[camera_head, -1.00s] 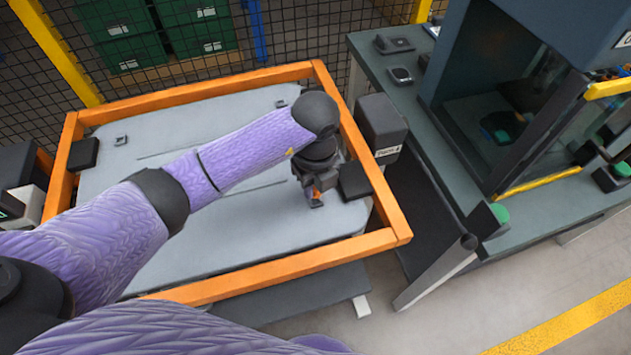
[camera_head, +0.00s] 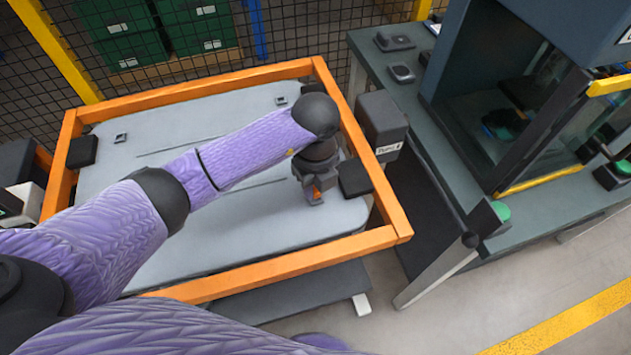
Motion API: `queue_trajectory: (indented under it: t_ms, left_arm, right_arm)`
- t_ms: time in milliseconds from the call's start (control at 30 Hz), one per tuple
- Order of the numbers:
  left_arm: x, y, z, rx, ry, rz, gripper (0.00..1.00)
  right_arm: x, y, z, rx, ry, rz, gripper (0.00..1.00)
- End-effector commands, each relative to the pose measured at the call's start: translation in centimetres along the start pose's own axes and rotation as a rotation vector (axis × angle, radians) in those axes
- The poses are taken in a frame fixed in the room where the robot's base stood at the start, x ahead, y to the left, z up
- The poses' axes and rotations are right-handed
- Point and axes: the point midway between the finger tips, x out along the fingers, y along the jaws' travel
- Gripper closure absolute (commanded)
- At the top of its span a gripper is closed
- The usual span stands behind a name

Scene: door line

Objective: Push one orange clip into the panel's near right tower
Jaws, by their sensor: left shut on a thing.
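The light grey panel (camera_head: 225,225) lies inside an orange frame. My left gripper (camera_head: 315,194) points down over the panel's right part, close to its near right area. It is shut on an orange clip (camera_head: 314,187), of which only a small bit shows between the fingers. The near right tower is hidden or hard to make out under the gripper; I cannot tell whether the clip touches it. A small dark tower (camera_head: 121,139) stands at the panel's far left and another tower (camera_head: 281,101) at its far right. My right gripper is not in view.
The orange frame (camera_head: 260,272) surrounds the panel, with a black block (camera_head: 354,178) on its right side close to my gripper. A dark post box (camera_head: 381,125) stands just outside. A bench (camera_head: 440,150) with a glass-fronted machine stands at right.

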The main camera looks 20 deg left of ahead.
Motion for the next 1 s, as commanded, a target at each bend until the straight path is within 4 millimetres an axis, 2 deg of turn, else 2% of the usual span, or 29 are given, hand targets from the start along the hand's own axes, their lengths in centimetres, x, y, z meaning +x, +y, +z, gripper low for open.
queue_trajectory:
  t_ms: [1000]
  left_arm:
    - [1.4,0.0,0.0,0.0,0.0,0.0,1.0]
  right_arm:
    - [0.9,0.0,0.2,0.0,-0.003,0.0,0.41]
